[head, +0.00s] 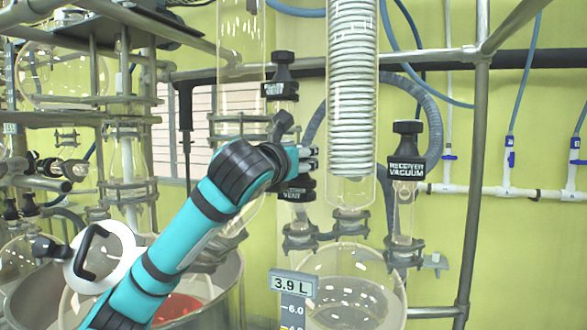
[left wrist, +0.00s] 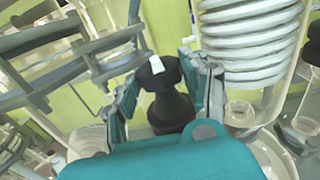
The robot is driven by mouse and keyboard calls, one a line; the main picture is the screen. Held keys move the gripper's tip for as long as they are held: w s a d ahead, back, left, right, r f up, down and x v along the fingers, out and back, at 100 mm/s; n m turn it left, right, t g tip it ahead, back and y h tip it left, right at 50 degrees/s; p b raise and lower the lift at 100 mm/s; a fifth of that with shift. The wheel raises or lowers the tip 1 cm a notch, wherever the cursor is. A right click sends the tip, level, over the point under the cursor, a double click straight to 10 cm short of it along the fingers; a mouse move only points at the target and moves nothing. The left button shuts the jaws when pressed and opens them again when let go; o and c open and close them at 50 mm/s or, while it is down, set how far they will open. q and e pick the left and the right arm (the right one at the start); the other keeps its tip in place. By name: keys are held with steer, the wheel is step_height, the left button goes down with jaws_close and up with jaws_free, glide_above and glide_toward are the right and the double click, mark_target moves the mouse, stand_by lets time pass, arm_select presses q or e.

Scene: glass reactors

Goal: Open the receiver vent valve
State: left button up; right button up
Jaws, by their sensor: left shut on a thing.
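My left gripper (head: 306,160) is at a black valve in the middle of the head view, partly hidden by my teal arm. In the left wrist view its two fingers stand on either side of the black valve knob (left wrist: 162,75), and the gripper (left wrist: 165,95) is shut on it. Below the gripper, the valve's black label (head: 293,192) shows the word VENT; its upper line is covered. The knob's top (head: 284,122) shows above my wrist. My right gripper is not in view.
Another black vent valve (head: 283,68) stands above. The receiver vacuum valve (head: 405,150) is to the right. A coiled glass condenser (head: 352,90) stands between, over a round glass flask (head: 350,295). A 3.9 L display (head: 293,284) is below. Metal posts (head: 473,190) frame the rig.

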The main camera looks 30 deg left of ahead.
arm_select(q)
steer(key=n+y+b, duration=0.1)
steer(key=n+g+y+b, duration=0.1)
steer(key=y+b, duration=0.1)
steer(key=n+g+y+b, duration=0.1)
steer(key=y+b, duration=0.1)
steer(key=shift+w+d+f, duration=0.1)
steer(key=shift+d+f, duration=0.1)
steer(key=shift+d, duration=0.15)
steer(key=shift+w+r+n+g+y+b, duration=0.1)
steer(key=shift+n+g+y+b, duration=0.55)
steer(key=shift+n+b, duration=0.2)
steer(key=o, duration=1.1)
steer(key=shift+c, duration=0.2)
steer(key=shift+o, duration=0.6)
steer(key=shift+a, duration=0.1)
steer(key=shift+r, duration=0.1)
